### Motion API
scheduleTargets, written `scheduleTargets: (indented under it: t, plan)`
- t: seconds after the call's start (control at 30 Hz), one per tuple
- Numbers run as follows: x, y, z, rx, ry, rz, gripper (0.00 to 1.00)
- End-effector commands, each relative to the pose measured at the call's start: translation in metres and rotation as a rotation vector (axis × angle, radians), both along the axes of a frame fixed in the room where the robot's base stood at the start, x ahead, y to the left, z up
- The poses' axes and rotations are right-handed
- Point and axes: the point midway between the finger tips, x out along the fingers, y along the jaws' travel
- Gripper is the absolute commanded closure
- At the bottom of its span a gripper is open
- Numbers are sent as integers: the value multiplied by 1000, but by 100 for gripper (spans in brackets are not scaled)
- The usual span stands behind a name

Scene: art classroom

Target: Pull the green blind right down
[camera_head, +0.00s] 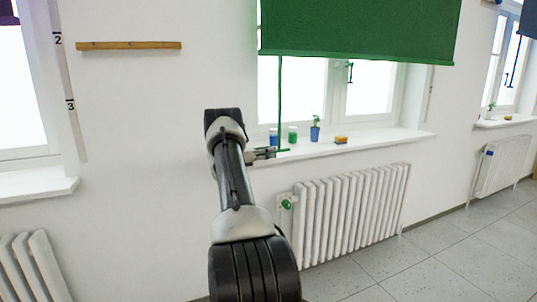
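The green blind (360,28) hangs over the upper part of the middle window, and its lower edge is high above the sill. A thin green pull cord (281,100) hangs from the blind's left side down to a small green bar at about sill height. My gripper (273,152) is at the cord's lower end, near that bar. It is small in the picture, and I cannot tell whether its fingers are closed on the bar or only beside it.
The sill (380,141) holds a blue jar (273,137), a green jar (292,134), a potted plant (315,131) and a sponge-like block (341,140). A white radiator (350,210) stands below. A wooden rail (128,45) is on the wall. Floor at right is clear.

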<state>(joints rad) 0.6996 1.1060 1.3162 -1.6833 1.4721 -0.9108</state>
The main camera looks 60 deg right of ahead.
Motion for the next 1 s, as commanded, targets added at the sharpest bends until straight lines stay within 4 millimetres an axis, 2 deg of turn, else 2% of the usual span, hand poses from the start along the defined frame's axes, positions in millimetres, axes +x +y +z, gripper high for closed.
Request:
scheduleTargets:
  t: [0.17,0.37,0.73,1.0]
  plan:
    - [0,0,0,0,0,0,65]
    - [0,0,0,0,0,0,100]
    - [0,0,-6,1,1,0,100]
    - [1,0,-45,3,2,1,100]
